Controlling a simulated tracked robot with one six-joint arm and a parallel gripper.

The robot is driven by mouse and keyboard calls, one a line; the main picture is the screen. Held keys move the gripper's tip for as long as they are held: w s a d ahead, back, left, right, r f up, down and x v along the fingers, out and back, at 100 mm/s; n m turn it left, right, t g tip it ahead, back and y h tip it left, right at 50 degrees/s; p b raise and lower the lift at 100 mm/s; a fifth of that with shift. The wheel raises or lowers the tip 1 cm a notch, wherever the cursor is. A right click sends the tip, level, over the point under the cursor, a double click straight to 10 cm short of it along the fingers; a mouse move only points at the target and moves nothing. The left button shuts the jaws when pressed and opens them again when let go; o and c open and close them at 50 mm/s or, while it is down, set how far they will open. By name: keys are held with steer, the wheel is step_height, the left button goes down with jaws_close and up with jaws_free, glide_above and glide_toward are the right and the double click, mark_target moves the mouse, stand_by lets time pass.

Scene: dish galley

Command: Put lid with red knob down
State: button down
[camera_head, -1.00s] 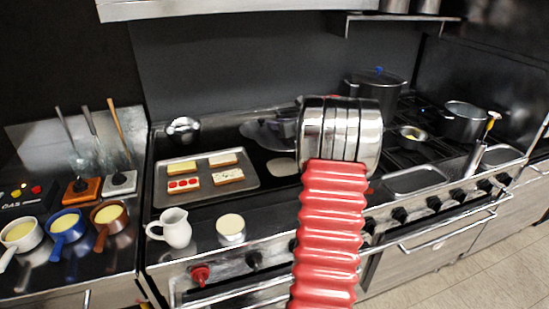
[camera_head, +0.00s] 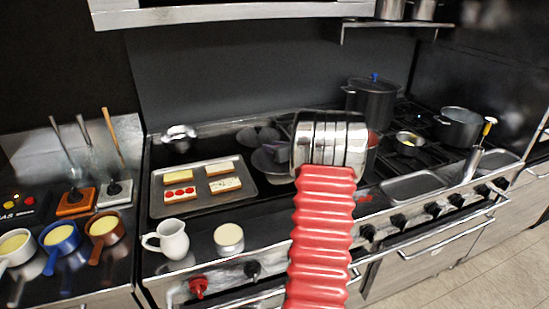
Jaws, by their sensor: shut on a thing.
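My gripper (camera_head: 330,140) is at the middle of the head view, over the range top, at the end of my red ribbed arm. The silver wrist hides its jaws. A small red patch, probably the red knob (camera_head: 373,139), shows just right of the wrist with dark material around it. The jaws are shut on this lid, which is mostly hidden behind the wrist. I cannot tell whether the lid touches anything below. A dark grey, blurred shape (camera_head: 268,161) shows left of the wrist; I cannot tell what it is.
A tray (camera_head: 240,203) of toasts, a white jug (camera_head: 172,240) and a pale round pot (camera_head: 229,236) stand to the left. A dark pot with a blue knob (camera_head: 371,98), an open pot (camera_head: 460,126) and a small pan (camera_head: 408,143) stand on the right. A shelf (camera_head: 230,12) hangs above.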

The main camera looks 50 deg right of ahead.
steer(key=shift+f, duration=0.25)
steer(key=shift+f, duration=0.1)
steer(key=shift+s+f, duration=0.1)
steer(key=shift+f, duration=1.65)
steer(key=c, duration=1.4)
jaws_free()
steer(key=shift+f, duration=0.1)
steer(key=shift+c, duration=0.2)
steer(key=v, duration=1.2)
